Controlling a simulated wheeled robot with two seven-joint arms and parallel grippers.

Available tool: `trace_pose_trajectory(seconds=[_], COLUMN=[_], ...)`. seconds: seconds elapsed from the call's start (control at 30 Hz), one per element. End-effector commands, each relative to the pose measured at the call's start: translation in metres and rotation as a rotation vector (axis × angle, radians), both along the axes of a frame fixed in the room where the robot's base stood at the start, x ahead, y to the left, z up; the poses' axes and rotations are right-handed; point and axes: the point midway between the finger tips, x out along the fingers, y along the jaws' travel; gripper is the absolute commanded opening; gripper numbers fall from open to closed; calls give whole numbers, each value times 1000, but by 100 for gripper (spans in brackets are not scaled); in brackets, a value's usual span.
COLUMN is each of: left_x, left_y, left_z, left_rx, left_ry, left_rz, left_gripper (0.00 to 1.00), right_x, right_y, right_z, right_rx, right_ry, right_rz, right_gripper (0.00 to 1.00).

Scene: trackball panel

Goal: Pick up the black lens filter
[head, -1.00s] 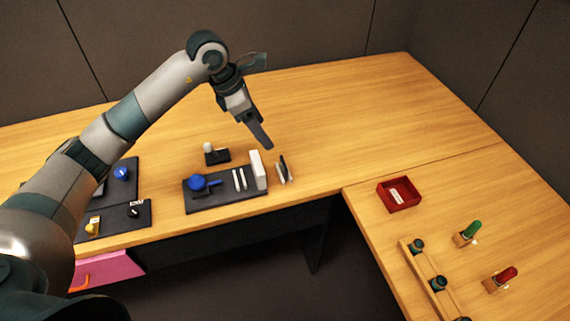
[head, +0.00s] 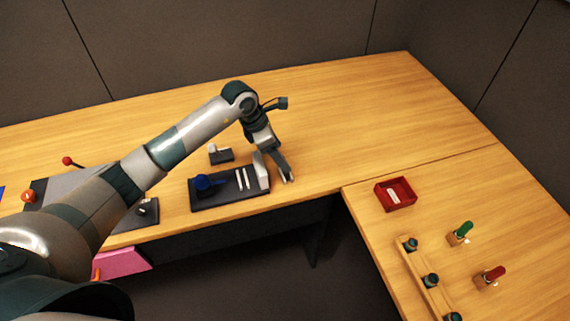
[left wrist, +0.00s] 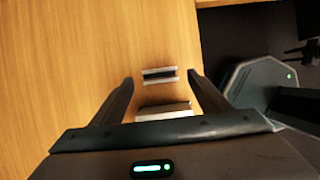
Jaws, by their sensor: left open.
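The black lens filter (left wrist: 159,75) shows in the left wrist view as a thin dark strip, edge-on, between two pale rails of a small stand. My left gripper (left wrist: 161,78) is open, with one finger on each side of the filter and its stand. I cannot tell how far above it the fingertips are. In the head view my left gripper (head: 287,179) is low over the table at the right end of the dark panel, and hides the filter. My right gripper is not in view.
A red tray (head: 395,193) lies to the right.

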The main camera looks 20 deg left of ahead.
Motion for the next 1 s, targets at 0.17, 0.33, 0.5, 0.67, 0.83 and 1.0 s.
trace_pose_trajectory(seconds=[0.17,0.33,0.5,0.67,0.83,1.0], left_x=[1,2,2,3,7,11], left_y=[-3,-3,-3,-5,-8,-13], left_z=[-9,-10,-10,-16,-32,-50], left_rx=[1,1,1,0,0,0], left_ry=[1,0,0,2,6,2], left_rz=[-1,-1,-1,0,1,0], left_gripper=[69,69,69,69,69,69], right_x=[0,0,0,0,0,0], right_y=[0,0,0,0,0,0], right_z=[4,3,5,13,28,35], right_rx=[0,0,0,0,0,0], right_ry=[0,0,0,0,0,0], right_rz=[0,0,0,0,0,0], right_gripper=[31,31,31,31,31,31])
